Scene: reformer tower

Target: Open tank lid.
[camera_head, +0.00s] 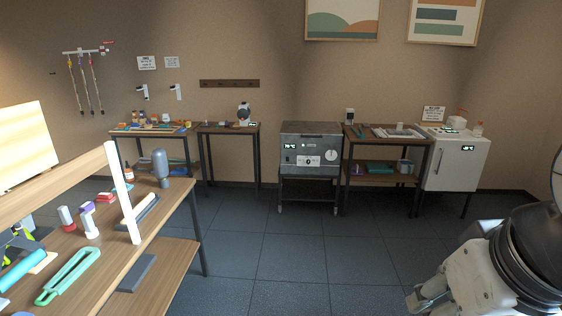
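A grey metal tank unit (295,161) stands on a low dark wheeled stand against the far wall, in the middle of the view. Its front has small lit displays, a pale panel and a round dial. Its flat dark top (312,127) looks closed, but the lid's edge and any handle are too small to make out. My gripper (428,299) is low at the right, far from the tank and close to me. Its fingers are small and partly overlapped, so I cannot tell whether they are open. I see nothing clearly held in it.
A wooden workbench (165,215) with tools and bottles fills the left foreground. Side tables (229,129) (388,142) flank the tank, with a white cabinet (455,165) at the far right. The dark tiled floor (300,255) before the tank is clear.

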